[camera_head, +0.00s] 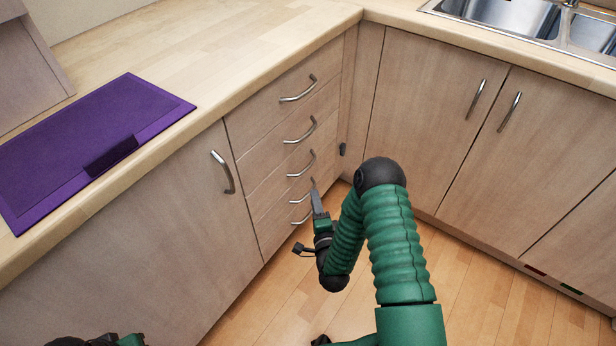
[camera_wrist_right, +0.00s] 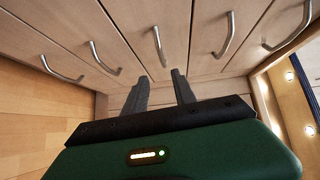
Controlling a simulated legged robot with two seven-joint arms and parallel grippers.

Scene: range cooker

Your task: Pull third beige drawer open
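The third beige drawer (camera_head: 270,190) is in the middle of a stack of wooden drawers and looks closed. Its curved metal handle (camera_head: 301,166) also shows in the right wrist view (camera_wrist_right: 159,45). My right gripper (camera_head: 315,184) is just below and right of this handle in the head view. In the right wrist view my right gripper (camera_wrist_right: 160,76) has its two dark fingers apart, with nothing between them. The third handle lies beyond the gap, apart from the fingertips. My left gripper does not show clearly; only dark and green parts of mine appear at the bottom left edge.
Handles of the top drawer (camera_head: 298,90) and second drawer (camera_head: 300,130) are above; others are below. A cupboard door (camera_head: 150,240) is left of the stack, and corner cupboards (camera_head: 430,110) are right. The counter (camera_head: 220,50) overhangs. The wooden floor (camera_head: 470,290) is clear.

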